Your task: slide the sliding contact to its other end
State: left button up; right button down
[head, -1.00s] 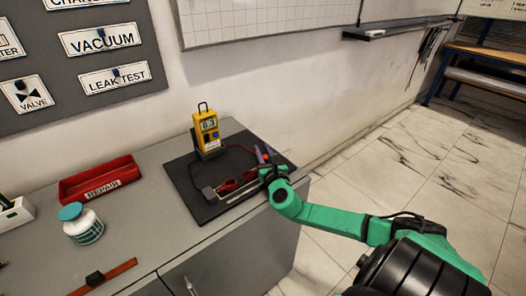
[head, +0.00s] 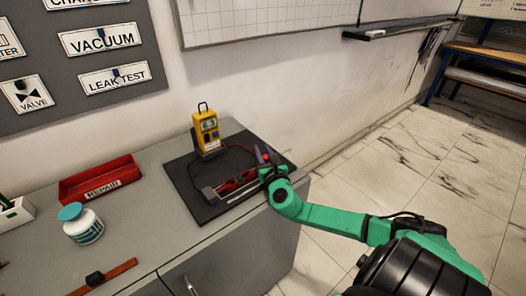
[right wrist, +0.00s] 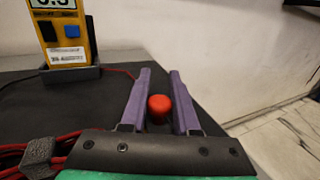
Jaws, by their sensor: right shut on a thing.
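My right gripper (head: 265,154) reaches over the gauge rig at the right end of the black mat (head: 182,174). Its two purple fingers (right wrist: 160,72) are shut on the sliding contact, whose red knob (right wrist: 158,108) shows between them in the right wrist view. The rig's bar runs from an end block (head: 209,194) at the left up towards my gripper, which hides the bar's right end. Red cable (head: 233,186) lies bunched along it. A yellow meter (head: 207,129) stands upright behind the rig. My left gripper is not in view.
A red tray (head: 98,181), a white jar with a teal lid (head: 82,224) and a red-brown strip with a black block (head: 96,279) are on the grey bench at the left. The wall is close behind the meter. The bench ends just right of the mat.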

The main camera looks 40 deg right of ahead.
jog(key=d+b, duration=0.1)
jog(key=d, duration=0.2)
jog(key=shift+d, duration=0.4)
jog(key=shift+r, duration=0.3)
jog(key=c, duration=0.9)
grip_release()
jog(key=shift+d, duration=0.1)
jog(key=shift+o, duration=1.2)
jog(key=shift+d, duration=0.2)
jog(key=shift+s+d+f, duration=0.1)
jog(key=shift+f, duration=0.1)
jog(key=shift+a, duration=0.25)
